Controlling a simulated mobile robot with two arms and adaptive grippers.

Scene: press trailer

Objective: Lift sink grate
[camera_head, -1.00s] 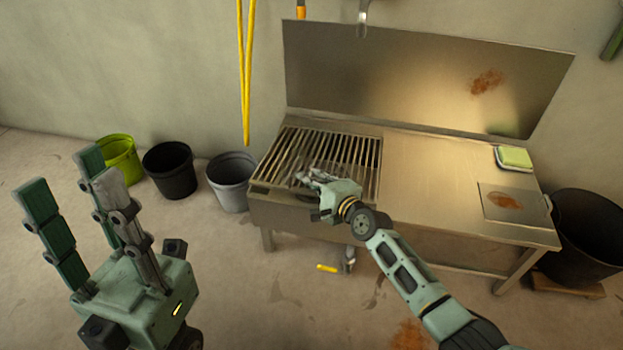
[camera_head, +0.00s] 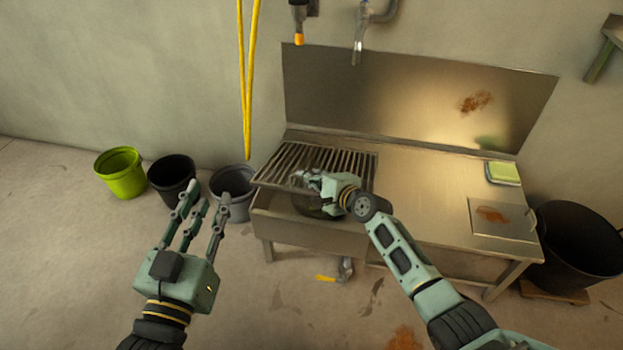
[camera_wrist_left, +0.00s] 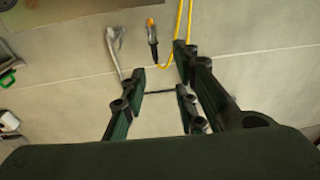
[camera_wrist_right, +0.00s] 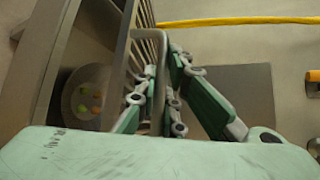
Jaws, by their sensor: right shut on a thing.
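The sink grate (camera_head: 335,160) is a metal frame of parallel bars over the sink basin at the left of the steel counter. Its near edge is raised, and the dark basin shows beneath it. My right gripper (camera_head: 307,180) is shut on the grate's near edge. In the right wrist view the fingers (camera_wrist_right: 158,90) close around the grate's bar (camera_wrist_right: 150,36), with a round bowl-like thing (camera_wrist_right: 86,92) holding small coloured bits down in the basin. My left gripper (camera_head: 196,205) is open and empty, left of the sink in free air, with its fingers spread in the left wrist view (camera_wrist_left: 165,90).
Green (camera_head: 120,174), black (camera_head: 172,178) and grey (camera_head: 232,188) buckets stand left of the sink. A yellow hose (camera_head: 248,80) hangs at the wall. A sponge (camera_head: 503,173) and a plate (camera_head: 503,218) lie on the right counter. A large black bin (camera_head: 575,245) stands at right.

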